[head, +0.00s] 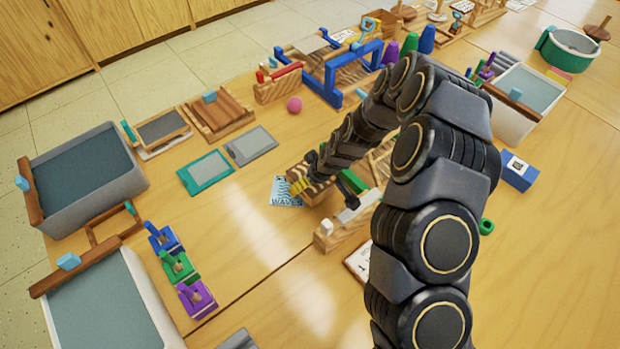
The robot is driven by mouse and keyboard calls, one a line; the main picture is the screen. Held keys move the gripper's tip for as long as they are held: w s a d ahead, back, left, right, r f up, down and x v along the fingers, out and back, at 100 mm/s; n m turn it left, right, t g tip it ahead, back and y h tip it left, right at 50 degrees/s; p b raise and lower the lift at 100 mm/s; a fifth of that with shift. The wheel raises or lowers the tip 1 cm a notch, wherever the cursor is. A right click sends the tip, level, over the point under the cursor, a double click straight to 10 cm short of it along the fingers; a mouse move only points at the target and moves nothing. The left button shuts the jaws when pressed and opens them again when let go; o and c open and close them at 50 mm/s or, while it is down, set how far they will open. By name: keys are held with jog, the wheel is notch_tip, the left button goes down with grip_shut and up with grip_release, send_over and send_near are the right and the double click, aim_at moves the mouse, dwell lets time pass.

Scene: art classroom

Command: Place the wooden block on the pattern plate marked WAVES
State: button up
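The pattern plate marked WAVES (287,192) is a light blue square lying on the table near the middle of the head view. A wooden block with dark stripes (312,190) is at the plate's right edge and covers part of it in this view. I cannot tell whether the block rests on the plate, on the table or is held above. My gripper (318,177) is at the block, at the end of my dark arm coming from the right. Its fingers are small and partly hidden, so I cannot tell whether they are closed on the block.
A wooden holder (343,232) and a green piece (353,181) are close right of the block. Grey and teal framed plates (207,172) lie to the left. A pink ball (294,104) and blue frame (331,82) stand behind. Table left-front of the plate is clear.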

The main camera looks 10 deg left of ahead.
jog(key=shift+o, duration=0.8)
jog(key=shift+r, duration=0.25)
jog(key=v, duration=1.2)
jog(key=s+d+r+m+g+h, duration=0.1)
jog(key=s+d+r+m, duration=0.2)
jog(key=s, duration=0.6)
jog(key=s+d+r+m+g+h, duration=0.1)
jog(key=s+d+r+m+g, duration=0.1)
jog(key=s+r, duration=0.5)
jog(key=s+d+r+m+g+h, duration=0.1)
jog(key=s+d+r+m, duration=0.3)
jog(key=s, duration=0.8)
jog(key=shift+s+d+r+g+h, duration=0.25)
jog(key=shift+d+r+g, duration=0.4)
jog(key=shift+d, duration=0.5)
jog(key=shift+w+r, duration=0.1)
